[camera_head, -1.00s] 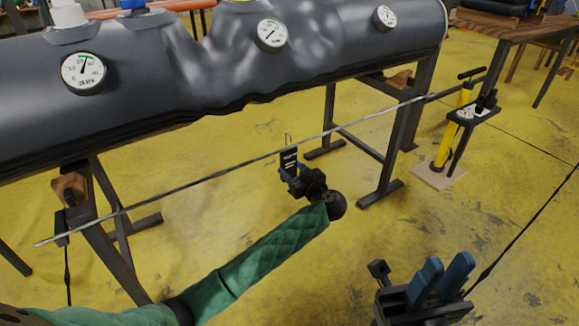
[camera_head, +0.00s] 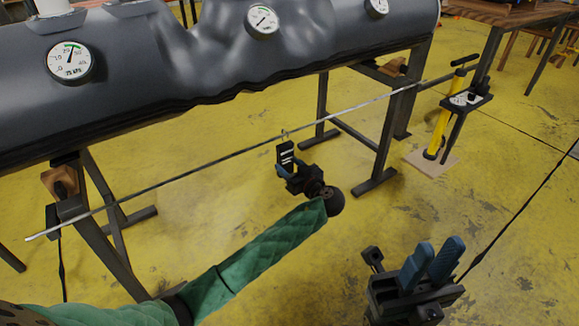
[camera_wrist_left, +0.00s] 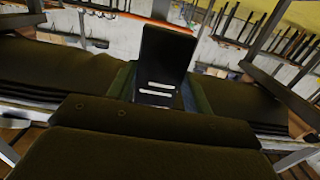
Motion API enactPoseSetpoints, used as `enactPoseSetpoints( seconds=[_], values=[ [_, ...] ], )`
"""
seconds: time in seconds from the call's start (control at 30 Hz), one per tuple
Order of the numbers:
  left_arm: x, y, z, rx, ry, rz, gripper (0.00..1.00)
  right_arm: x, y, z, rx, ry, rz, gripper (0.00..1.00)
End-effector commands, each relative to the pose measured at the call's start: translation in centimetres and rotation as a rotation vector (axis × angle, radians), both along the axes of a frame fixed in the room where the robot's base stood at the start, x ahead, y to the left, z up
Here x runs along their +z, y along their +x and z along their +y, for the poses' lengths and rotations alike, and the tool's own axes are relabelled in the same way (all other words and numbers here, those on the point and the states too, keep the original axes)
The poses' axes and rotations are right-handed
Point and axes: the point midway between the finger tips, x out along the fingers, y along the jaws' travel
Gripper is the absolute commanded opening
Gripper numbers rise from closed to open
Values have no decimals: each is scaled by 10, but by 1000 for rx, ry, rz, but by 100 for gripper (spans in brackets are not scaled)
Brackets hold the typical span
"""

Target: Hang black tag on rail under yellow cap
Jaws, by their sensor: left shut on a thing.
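The black tag (camera_head: 286,153) has light lines and a thin wire hook (camera_head: 284,133) on top. My left gripper (camera_head: 283,170) is shut on its lower end and holds it upright. The hook's top overlaps the thin metal rail (camera_head: 180,181) in the head view; I cannot tell if they touch. The tag (camera_wrist_left: 163,62) stands up between the fingers in the left wrist view. My right gripper (camera_head: 431,264) is empty, its blue fingers apart, at lower right. The yellow cap is out of view; a white cap (camera_head: 52,6) shows at the top left.
The grey inflatable tube (camera_head: 180,60) with gauges lies on dark trestles above and behind the rail. A yellow pump (camera_head: 440,128) stands on a board at the right. The yellow floor below is mostly clear.

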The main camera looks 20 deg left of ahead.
Motion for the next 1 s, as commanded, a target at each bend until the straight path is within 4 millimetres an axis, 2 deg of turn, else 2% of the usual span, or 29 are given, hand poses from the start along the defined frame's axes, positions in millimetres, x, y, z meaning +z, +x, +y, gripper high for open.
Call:
enactPoseSetpoints(
  seconds=[0.03, 0.13, 0.5, 1.0],
  values=[
    [0, 0, 0, 0, 0, 0, 56, 0, 0, 0, 0, 0, 1, 23],
    [0, 0, 0, 0, 0, 0, 76, -1, 0, 0, 0, 0, 2, 23],
    [0, -3, -4, -1, -1, 1, 76, 0, 0, 0, 1, 0, 4, 23],
    [3, -43, -56, -1, -2, 1, 76, 17, -1, -4, 9, 22, -9, 23]
  ],
)
